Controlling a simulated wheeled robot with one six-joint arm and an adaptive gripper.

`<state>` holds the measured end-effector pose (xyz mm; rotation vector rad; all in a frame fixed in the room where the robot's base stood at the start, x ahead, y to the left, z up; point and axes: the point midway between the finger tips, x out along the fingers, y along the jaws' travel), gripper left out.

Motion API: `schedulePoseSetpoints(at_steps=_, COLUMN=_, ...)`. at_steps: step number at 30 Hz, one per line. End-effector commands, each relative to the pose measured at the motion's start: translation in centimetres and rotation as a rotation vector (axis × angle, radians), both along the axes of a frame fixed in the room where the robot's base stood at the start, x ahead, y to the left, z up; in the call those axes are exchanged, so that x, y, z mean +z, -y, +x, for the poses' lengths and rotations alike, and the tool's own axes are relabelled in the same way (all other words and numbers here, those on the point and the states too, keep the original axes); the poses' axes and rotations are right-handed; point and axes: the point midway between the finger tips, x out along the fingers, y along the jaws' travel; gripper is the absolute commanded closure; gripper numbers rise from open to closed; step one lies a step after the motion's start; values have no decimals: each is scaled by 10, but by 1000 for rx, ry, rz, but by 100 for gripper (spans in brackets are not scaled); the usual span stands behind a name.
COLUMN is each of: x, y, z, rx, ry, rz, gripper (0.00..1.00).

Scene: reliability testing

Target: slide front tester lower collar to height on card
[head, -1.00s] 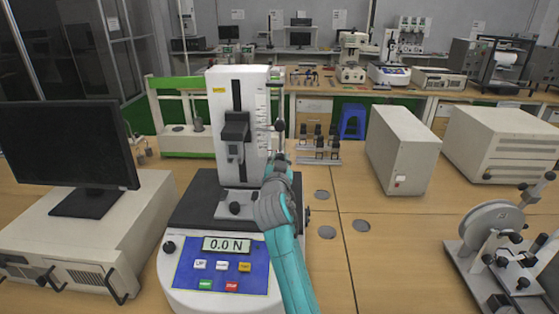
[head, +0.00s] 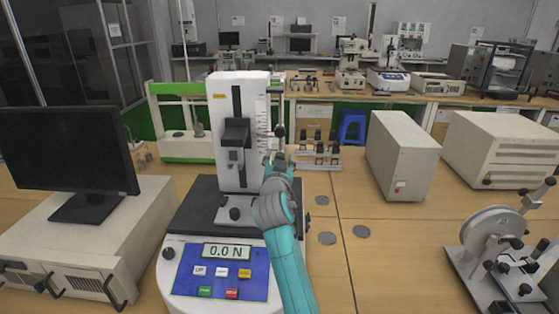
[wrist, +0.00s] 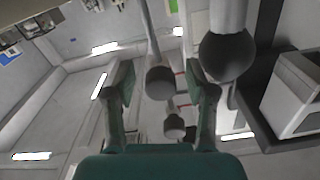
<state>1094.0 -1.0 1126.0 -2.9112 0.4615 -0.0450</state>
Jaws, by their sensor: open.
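The front tester (head: 226,274) has a white column (head: 224,88), a blue panel reading 0.0 N, and a scale card (head: 261,112) on the column's right side. A dark collar knob (head: 280,131) shows beside the card, just above my gripper (head: 278,160). My gripper is at the column's right side and hides what lies behind it, so the lower collar is not clear in the head view. In the wrist view my gripper is open, with dark round knobs (wrist: 160,82) and (wrist: 174,127) seen between its fingers. I cannot tell which is the lower collar; no grip shows.
A larger dark knob (wrist: 227,57) is close to the right finger in the wrist view. A monitor (head: 68,150) on a white case stands left. A rack of small dark-topped parts (head: 318,155) is behind my gripper. White boxes (head: 400,152) stand right; the table between is mostly clear.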

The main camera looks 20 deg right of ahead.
Motion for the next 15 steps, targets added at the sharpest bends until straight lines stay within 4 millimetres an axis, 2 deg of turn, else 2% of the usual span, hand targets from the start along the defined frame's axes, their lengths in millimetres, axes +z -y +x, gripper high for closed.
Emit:
schedulePoseSetpoints(at_steps=5, x=-1, y=-6, z=-17, rx=2, ry=0, rz=0, gripper=44)
schedulePoseSetpoints(at_steps=15, x=-1, y=-27, z=-80, rx=2, ry=0, rz=0, gripper=44)
